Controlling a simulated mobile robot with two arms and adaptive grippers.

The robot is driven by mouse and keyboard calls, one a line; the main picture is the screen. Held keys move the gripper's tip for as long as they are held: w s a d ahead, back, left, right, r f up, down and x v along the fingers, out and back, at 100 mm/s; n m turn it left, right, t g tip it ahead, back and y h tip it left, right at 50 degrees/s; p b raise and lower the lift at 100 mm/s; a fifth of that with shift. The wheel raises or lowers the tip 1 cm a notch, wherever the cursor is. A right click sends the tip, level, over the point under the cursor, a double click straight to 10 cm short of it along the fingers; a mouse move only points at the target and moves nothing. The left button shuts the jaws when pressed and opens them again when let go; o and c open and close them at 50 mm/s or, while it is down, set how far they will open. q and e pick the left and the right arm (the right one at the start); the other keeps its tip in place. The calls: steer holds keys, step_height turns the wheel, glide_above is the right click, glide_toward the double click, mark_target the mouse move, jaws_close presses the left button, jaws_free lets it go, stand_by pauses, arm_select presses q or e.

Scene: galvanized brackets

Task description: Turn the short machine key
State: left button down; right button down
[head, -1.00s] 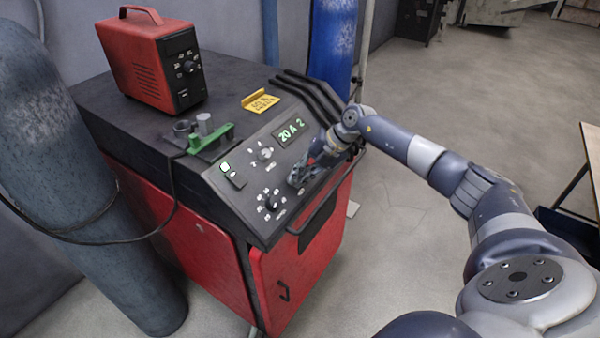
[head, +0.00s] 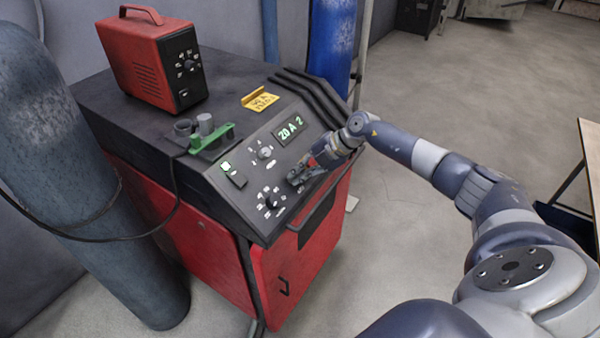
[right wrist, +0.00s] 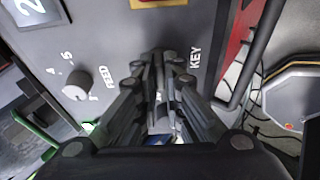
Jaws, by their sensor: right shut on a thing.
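The machine's sloped black control panel (head: 238,199) carries dials, a lit display reading "20 A 2" and a rocker switch. My right gripper (head: 293,184) is at the panel's lower right part. In the right wrist view its fingers (right wrist: 160,62) are closed together against the panel, beside the printed label "KEY" (right wrist: 195,60). The short key itself is hidden between the fingers, so its angle cannot be seen. My left gripper is not in view.
A feed knob (right wrist: 75,93) and a selector dial (head: 271,202) are near the gripper. A handle bar (head: 318,205) runs along the panel's front edge. Gas cylinders stand at left (head: 85,190) and behind (head: 332,45).

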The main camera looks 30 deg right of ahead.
steer(key=shift+f, duration=0.1)
steer(key=c, duration=1.7)
jaws_free()
steer(key=v, duration=1.2)
steer(key=shift+a, duration=0.1)
